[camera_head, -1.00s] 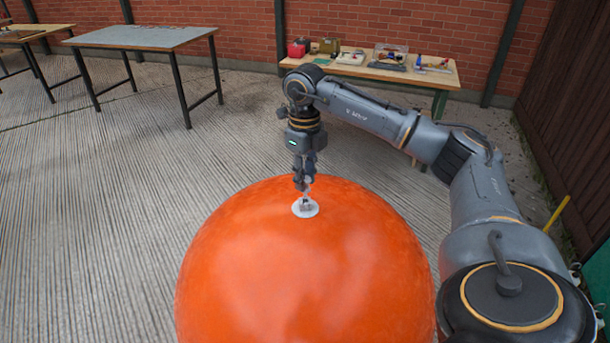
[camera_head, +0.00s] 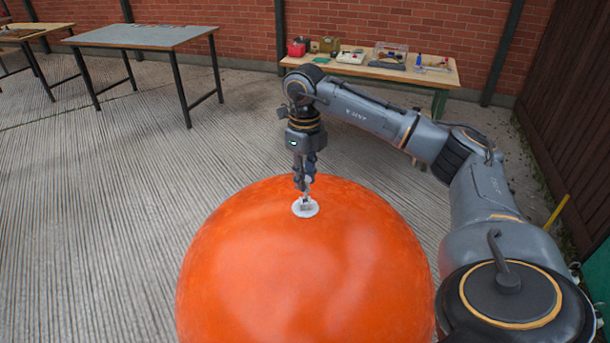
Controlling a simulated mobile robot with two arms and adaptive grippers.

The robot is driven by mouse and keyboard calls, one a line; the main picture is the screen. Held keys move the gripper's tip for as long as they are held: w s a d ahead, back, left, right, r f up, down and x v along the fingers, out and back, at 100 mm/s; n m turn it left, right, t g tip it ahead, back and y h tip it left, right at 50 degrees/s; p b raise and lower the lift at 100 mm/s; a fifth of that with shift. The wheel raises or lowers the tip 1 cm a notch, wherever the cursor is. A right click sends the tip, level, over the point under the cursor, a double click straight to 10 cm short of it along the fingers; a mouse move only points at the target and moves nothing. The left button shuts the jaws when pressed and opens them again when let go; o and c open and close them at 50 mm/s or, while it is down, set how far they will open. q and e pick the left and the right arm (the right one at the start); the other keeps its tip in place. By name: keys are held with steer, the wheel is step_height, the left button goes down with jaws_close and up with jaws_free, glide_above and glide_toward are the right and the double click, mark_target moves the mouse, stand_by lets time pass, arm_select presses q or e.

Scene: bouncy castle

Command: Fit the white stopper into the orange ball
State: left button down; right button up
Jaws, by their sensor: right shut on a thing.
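The large orange ball (camera_head: 300,265) fills the lower middle of the head view. The white stopper (camera_head: 305,208) is at the ball's top, its round flange lying against or just over the orange surface. I cannot tell how deep it sits. My right gripper (camera_head: 304,193) points down from above and is shut on the stopper's upper part. The fingertips hide some of the stopper. My left gripper is not in view.
A wooden workbench (camera_head: 440,78) with tools and boxes stands at the back by the brick wall. A grey-topped table (camera_head: 140,37) is at the back left. The ribbed concrete floor (camera_head: 110,220) left of the ball is clear.

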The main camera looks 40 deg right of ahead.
steer(key=shift+f, duration=0.25)
stand_by(0.4)
steer(key=shift+f+b, duration=0.75)
steer(key=shift+f, duration=0.6)
steer(key=o, duration=0.9)
step_height(320, 180, up, 12)
